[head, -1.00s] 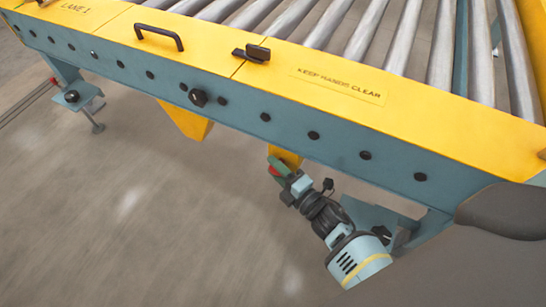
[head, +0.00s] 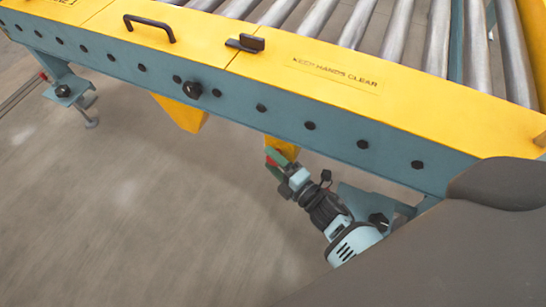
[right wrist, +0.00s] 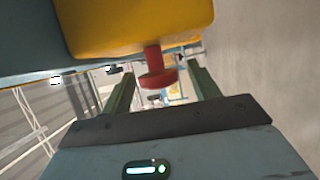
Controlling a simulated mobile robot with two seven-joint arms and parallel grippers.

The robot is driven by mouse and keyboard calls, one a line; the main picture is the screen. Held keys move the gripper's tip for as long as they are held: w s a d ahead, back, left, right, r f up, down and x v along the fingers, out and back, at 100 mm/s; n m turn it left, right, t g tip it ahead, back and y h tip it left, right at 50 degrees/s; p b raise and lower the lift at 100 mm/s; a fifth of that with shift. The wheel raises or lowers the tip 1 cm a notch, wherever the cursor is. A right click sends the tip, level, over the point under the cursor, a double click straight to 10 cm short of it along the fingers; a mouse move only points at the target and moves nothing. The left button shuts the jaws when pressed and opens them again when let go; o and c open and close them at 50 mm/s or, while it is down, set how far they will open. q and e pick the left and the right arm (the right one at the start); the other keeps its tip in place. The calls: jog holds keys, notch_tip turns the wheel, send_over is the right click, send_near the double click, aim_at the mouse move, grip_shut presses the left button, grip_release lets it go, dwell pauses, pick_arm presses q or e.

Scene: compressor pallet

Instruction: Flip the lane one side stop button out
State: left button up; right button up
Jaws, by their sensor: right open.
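The red stop button (right wrist: 155,80) sticks out on a red stem from the underside of a yellow housing (right wrist: 135,25) in the right wrist view. In the head view the button (head: 269,160) is a small red patch below the conveyor's side rail, partly hidden by my right gripper (head: 279,164). The housing (head: 284,145) shows there just above it. My right gripper is open, with its green fingers (right wrist: 160,76) to either side of the button. Gaps show between button and fingers in the wrist view. My left gripper is not in view.
The blue conveyor rail (head: 330,143) with its yellow top cover (head: 400,105) runs above my right gripper. A black knob (head: 192,89) sticks out of the rail, and a second yellow housing (head: 183,113) hangs to the left. The floor (head: 130,210) in front is clear.

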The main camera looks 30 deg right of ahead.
jog(key=p+v, duration=0.2)
jog(key=v, duration=0.5)
jog(key=shift+s, duration=0.25)
